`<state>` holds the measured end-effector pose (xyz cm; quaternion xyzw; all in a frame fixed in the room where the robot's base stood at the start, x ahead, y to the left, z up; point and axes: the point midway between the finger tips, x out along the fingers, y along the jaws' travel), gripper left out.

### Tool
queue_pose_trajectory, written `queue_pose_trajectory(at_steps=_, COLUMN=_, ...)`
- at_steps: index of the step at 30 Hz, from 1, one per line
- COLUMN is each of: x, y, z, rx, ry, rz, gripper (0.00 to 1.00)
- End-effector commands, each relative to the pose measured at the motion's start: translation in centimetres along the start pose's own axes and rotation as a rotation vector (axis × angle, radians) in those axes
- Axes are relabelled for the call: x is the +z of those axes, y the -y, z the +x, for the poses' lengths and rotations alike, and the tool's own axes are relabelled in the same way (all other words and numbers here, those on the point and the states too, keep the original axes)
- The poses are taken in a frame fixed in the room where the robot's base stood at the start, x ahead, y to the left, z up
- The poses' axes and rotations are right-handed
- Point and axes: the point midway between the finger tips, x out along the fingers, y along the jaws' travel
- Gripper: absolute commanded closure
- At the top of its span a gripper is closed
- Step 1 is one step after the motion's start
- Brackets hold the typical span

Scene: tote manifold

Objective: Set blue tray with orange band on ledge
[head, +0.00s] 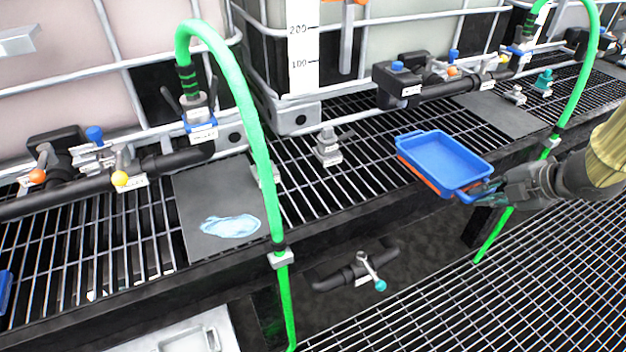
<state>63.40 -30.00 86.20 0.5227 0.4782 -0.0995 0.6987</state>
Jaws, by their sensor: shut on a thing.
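The blue tray with an orange band (446,158) is at the right of the head view, level or nearly so, with the orange band showing along its lower left side. My gripper (484,191) comes in from the right and is shut on the tray's near right end. The tray shows over the front part of the grated ledge (350,185); I cannot tell whether it touches the grating or hangs just above it. The gripper's fingertips are small and dark against the tray's handle.
A green hose (258,130) arches down over the ledge at left, and another green hose (585,75) at right, close to my arm. A grey plate (205,190) with a pale puddle (230,226) lies left. Black pipes with valves (440,80) run behind the tray.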

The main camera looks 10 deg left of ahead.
Motion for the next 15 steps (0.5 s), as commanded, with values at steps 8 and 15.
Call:
queue_pose_trajectory(at_steps=8, x=0.8, y=0.1, z=-0.1, rx=0.024, ry=0.002, rz=0.001, gripper=1.0)
queue_pose_trajectory(at_steps=15, x=0.8, y=-2.1, z=1.7, rx=0.024, ry=0.002, rz=-0.002, gripper=1.0)
